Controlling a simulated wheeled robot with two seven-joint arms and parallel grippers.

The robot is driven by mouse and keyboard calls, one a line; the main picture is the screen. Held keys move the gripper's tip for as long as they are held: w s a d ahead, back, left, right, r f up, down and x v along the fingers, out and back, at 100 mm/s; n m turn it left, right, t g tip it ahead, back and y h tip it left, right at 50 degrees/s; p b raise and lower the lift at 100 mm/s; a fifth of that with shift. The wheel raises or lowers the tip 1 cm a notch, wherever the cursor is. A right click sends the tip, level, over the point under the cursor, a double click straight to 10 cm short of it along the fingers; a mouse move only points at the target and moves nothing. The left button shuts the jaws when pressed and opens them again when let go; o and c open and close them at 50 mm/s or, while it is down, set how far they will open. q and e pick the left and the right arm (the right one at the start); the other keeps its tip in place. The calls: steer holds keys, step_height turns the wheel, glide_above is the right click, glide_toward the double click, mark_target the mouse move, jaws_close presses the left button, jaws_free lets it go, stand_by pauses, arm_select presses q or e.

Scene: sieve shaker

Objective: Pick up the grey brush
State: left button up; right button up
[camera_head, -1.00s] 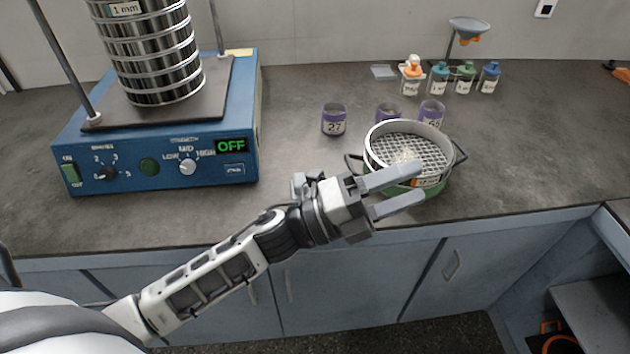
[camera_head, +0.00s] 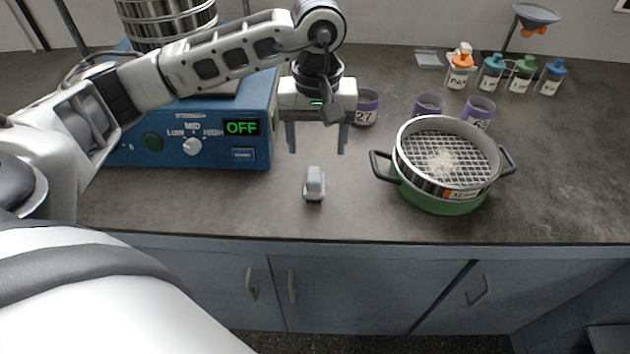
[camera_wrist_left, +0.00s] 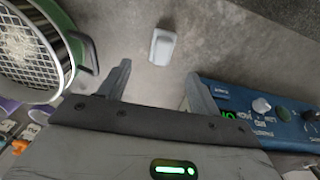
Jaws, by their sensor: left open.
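The grey brush (camera_head: 314,184) is a small light-grey block standing on the dark counter, between the blue shaker and the sieve pan. My left gripper (camera_head: 316,150) points down behind it, its two fingers apart and empty, with a gap to the brush. In the left wrist view the brush (camera_wrist_left: 162,46) lies beyond the open fingertips of the left gripper (camera_wrist_left: 160,82), roughly centred between them. The right gripper is not in view.
A sieve with white grains sits in a green pan (camera_head: 440,200) with black handles, to the right. The blue sieve shaker (camera_head: 200,148), display OFF, is at left. Purple cups (camera_head: 366,106) and capped bottles (camera_head: 460,70) stand behind. Counter around the brush is clear.

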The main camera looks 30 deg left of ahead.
mark_target(314, 174)
arm_select(q)
step_height(314, 174, down, 5)
steer(key=shift+f, duration=0.2)
steer(key=shift+s+a+f+p, duration=0.15)
steer(key=shift+f+p, duration=0.65)
steer(key=shift+f, duration=1.9)
steer(key=shift+a, duration=0.1)
steer(key=shift+c, duration=0.3)
steer(key=c, duration=1)
